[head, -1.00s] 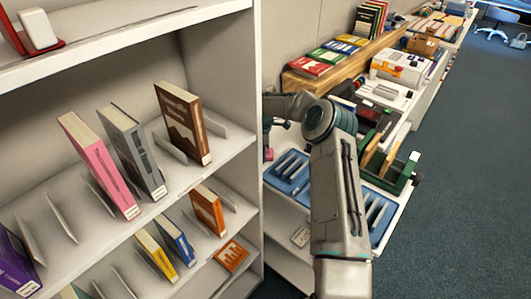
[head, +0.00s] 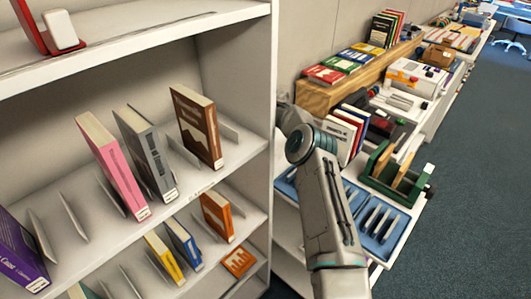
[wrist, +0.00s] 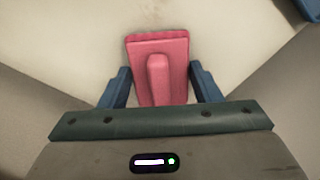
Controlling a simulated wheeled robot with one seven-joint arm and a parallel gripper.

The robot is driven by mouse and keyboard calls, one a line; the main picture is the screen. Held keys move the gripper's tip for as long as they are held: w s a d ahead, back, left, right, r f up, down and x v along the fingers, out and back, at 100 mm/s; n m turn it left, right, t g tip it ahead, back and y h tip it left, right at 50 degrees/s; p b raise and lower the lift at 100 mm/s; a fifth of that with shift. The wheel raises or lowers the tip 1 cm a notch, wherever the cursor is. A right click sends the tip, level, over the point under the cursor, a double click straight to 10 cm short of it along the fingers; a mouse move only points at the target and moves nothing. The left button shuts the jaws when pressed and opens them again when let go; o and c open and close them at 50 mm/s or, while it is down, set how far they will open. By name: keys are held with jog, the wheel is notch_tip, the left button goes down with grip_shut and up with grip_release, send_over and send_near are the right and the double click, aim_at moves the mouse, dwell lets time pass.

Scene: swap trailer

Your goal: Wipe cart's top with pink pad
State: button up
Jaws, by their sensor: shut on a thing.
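The pink pad (wrist: 177,58) shows in the wrist view as a flat slab with a raised pink grip along its middle. My gripper (wrist: 160,86) has its two blue fingers on either side of the pad and is shut on it. Beyond the pad lies a pale surface (wrist: 80,45) with faint brownish smudges; I cannot tell whether the pad touches it. In the head view my gripper and the pad are hidden behind the bookcase edge and my arm. A white unit (head: 408,232) with blue trays stands behind my arm, but I cannot tell whether it is the cart.
A white bookcase (head: 262,90) with several books fills the left and stands close to my arm. A green rack (head: 385,172) and blue trays (head: 380,222) are right of my arm. A wooden shelf (head: 325,92) runs along the wall. Open carpet (head: 480,160) lies at the right.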

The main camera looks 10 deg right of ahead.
jog(key=shift+w+a, duration=0.25)
jog(key=shift+a, duration=0.05)
jog(key=shift+w+d, duration=0.1)
jog(key=shift+w+d, duration=0.55)
jog(key=shift+d, duration=0.25)
jog(key=shift+w+d, duration=0.2)
jog(key=shift+d, duration=0.35)
jog(key=shift+s+f, duration=0.1)
